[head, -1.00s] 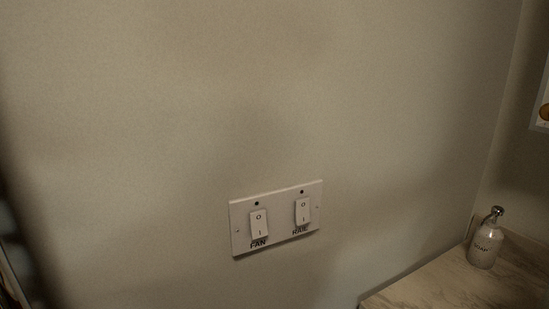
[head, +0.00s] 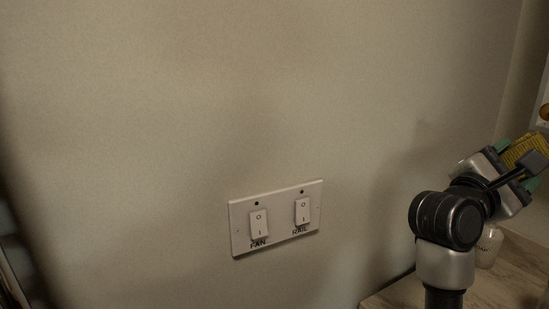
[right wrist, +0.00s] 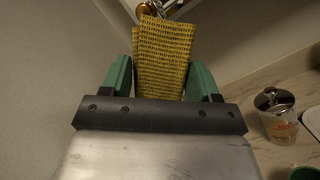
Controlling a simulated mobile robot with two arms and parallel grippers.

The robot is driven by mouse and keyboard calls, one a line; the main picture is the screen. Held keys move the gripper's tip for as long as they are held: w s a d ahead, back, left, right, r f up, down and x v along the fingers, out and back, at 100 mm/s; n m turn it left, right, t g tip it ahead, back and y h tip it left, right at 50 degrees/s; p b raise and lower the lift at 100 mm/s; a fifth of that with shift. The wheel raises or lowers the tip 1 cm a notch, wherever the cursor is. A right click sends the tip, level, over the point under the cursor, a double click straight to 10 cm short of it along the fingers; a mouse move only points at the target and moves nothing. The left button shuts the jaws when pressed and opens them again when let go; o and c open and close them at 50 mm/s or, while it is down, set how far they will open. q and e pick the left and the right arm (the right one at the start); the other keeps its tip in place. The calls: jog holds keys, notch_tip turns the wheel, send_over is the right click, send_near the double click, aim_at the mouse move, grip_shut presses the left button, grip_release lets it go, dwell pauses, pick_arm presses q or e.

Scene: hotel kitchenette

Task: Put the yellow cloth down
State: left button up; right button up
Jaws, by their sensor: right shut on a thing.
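The yellow cloth (right wrist: 163,52), with dark woven rows, stands up between the green fingers of my right gripper (right wrist: 161,72) in the right wrist view. The gripper is shut on it. In the head view the cloth (head: 523,147) shows in part at the right edge, held in my right gripper (head: 519,164) above the marble counter (head: 400,296). The cloth does not touch the counter. My left gripper is not in view.
A white switch plate (head: 277,218) labelled FAN and RAIL is on the wall. A green rim (right wrist: 305,174) shows near the bottle.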

jog(key=s+a+f+n+t+y, duration=0.3)
jog(key=a+f+n+t+y, duration=0.4)
jog(key=f, duration=0.5)
jog(key=s+a+f+n+t+y, duration=0.4)
jog(key=a+f+y, duration=0.4)
jog(key=f, duration=0.4)
notch_tip(320, 180, up, 9)
jog(key=w+a+m+h+p, duration=0.1)
jog(key=w+a+h+p, duration=0.15)
jog(key=p, duration=0.45)
jog(key=s+f+n+y, duration=0.1)
jog(key=s+f+y, duration=0.2)
jog(key=f, duration=0.3)
jog(key=s+f+n+t+y, duration=0.1)
jog(key=s+f+n+y, duration=0.1)
jog(key=s+f+y, duration=0.2)
notch_tip(320, 180, down, 3)
jog(key=shift+f+t, duration=0.15)
jog(key=shift+t, duration=0.15)
